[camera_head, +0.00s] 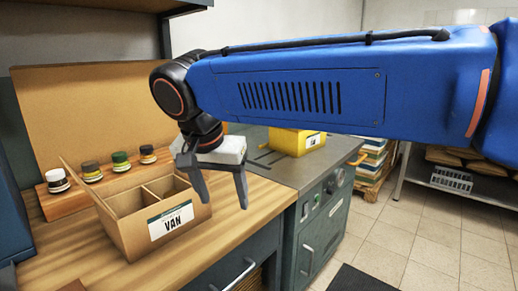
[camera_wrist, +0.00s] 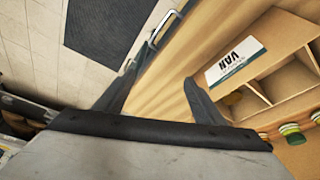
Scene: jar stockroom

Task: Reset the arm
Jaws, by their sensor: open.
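My blue arm stretches across the head view from the right. My gripper (camera_head: 222,190) points down in front of the right side of a cardboard box (camera_head: 130,228) labelled VAN, above the wooden counter near its front edge. The two fingers are apart and nothing shows between them. In the wrist view the fingers of my gripper (camera_wrist: 160,92) are spread over bare counter wood. The VAN box (camera_wrist: 285,50) lies to their right, apart from them. Part of the box is hidden behind my gripper in the head view.
Several small jars (camera_head: 121,161) stand on a wooden step (camera_head: 75,195) behind the box. A yellow box (camera_head: 297,141) sits on the grey cabinet top to the right. A drawer handle (camera_head: 238,274) juts from the counter front. Tiled floor (camera_head: 385,235) lies open at right.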

